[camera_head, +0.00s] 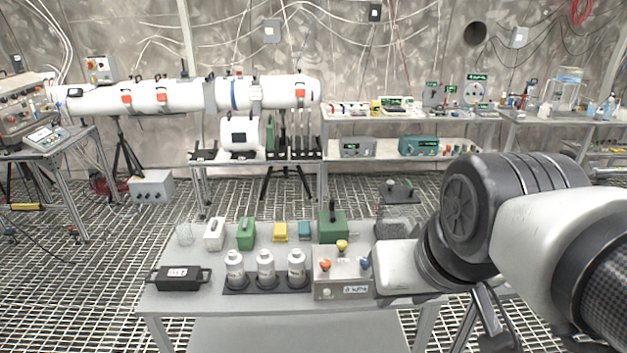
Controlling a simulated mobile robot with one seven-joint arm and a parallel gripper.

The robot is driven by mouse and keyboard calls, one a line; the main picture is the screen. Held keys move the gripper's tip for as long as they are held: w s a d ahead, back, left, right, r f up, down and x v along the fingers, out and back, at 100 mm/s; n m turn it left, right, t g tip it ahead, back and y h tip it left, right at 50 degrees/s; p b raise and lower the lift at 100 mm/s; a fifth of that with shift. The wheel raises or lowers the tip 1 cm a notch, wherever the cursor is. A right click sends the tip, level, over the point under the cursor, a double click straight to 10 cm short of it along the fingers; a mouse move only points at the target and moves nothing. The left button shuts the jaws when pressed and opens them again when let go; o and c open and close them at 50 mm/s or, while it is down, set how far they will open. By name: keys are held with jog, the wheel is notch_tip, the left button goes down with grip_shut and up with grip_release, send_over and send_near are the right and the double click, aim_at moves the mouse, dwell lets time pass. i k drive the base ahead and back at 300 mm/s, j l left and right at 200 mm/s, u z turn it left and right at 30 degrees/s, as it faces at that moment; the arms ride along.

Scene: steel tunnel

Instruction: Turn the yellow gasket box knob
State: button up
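A grey metal box (328,291) stands at the front right of the near table. It has several coloured knobs on top, among them a yellow knob (342,246), a red knob (325,265) and a blue knob (365,263). I cannot read its label clearly. A separate small yellow box (280,231) stands behind the white bottles, and I see no knob on it. My arm reaches in from the right, and its silver part is just right of the grey metal box.
White bottles (265,266) stand on dark bases left of the grey metal box. A black case (179,278) lies at the left front. Green boxes (331,226) (245,233) and a white box (214,233) stand behind. The table (207,309) has a bare front strip.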

aim_at(342, 245)
jog(key=i, duration=1)
